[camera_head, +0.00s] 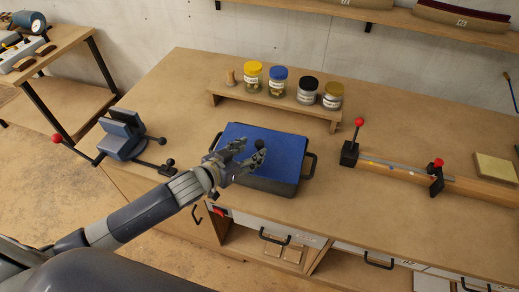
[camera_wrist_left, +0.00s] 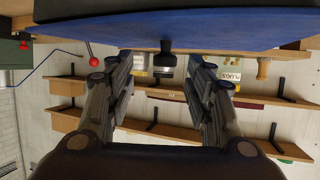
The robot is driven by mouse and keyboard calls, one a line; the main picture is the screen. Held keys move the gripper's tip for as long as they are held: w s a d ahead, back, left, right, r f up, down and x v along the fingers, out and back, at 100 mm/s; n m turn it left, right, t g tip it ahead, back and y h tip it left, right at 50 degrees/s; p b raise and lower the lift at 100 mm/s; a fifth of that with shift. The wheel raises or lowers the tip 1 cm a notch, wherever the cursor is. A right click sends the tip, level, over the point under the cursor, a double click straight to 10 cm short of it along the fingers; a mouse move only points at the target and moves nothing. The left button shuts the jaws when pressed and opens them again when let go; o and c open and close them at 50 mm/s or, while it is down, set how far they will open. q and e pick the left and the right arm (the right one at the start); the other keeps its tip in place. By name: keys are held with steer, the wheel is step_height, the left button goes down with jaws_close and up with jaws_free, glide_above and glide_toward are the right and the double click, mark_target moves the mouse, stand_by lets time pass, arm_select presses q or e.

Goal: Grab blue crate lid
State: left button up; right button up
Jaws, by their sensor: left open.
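The blue crate lid (camera_head: 275,146) lies flat on a dark crate (camera_head: 267,185) with side handles on the workbench. A black round knob (camera_head: 261,144) stands on the lid. My left gripper (camera_head: 252,154) is open over the lid, its fingertips close to the knob. In the left wrist view, which is upside down, the lid (camera_wrist_left: 225,30) fills the top and the knob (camera_wrist_left: 166,62) shows between and beyond the open fingers (camera_wrist_left: 160,66). I cannot tell whether the fingers touch it. My right gripper is not in view.
A small shelf (camera_head: 270,101) with several jars stands behind the crate. A blue-grey vise (camera_head: 122,135) is at the left. A clamp rail with red-knobbed levers (camera_head: 395,168) is at the right.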

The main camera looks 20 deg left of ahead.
mark_target(257, 145)
arm_select(q)
steer(key=shift+w, duration=0.4)
steer(key=p+x, duration=0.1)
steer(key=x, duration=0.2)
steer(key=shift+w+a+r, duration=0.1)
steer(key=shift+a, duration=0.1)
steer(key=shift+w+d+f, duration=0.2)
steer(key=shift+w+f, duration=0.1)
steer(key=shift+w, duration=0.15)
jaws_close()
